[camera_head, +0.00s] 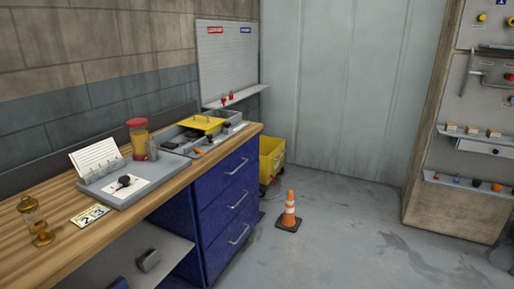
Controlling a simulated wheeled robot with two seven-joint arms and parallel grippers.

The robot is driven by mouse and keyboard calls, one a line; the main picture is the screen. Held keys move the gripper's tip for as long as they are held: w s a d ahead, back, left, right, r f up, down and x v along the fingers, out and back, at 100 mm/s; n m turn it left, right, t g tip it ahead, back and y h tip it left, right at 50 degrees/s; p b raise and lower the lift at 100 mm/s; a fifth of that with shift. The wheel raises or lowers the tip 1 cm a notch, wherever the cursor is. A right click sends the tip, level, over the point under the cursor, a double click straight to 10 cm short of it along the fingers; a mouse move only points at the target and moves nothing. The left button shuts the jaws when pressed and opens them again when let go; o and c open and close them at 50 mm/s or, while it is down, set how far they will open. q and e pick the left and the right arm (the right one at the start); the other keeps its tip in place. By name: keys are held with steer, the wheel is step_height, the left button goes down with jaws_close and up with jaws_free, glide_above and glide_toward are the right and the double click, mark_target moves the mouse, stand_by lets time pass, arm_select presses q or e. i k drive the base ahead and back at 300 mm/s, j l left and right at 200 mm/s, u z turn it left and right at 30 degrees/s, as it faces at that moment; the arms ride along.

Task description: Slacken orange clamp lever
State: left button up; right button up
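A small orange piece (198,151) lies at the front edge of the grey tray area on the wooden workbench (58,259). It may be the orange clamp lever, but it is too small to tell its shape or whether it is tight or loose. A yellow plate-like part (203,123) sits behind it, in or over a grey open tray (175,135). Neither of my grippers shows in the head view.
A grey tray (124,197) with papers, a red-lidded yellow jar (138,136) and a brass lantern-like object (35,221) stand on the bench. Blue drawers (228,207) are below. A traffic cone (289,212) and yellow bin (271,158) stand on the floor; the floor right of the cone is clear.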

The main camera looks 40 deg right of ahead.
mark_target(197, 152)
steer(key=z, duration=0.95)
steer(key=i, duration=0.05)
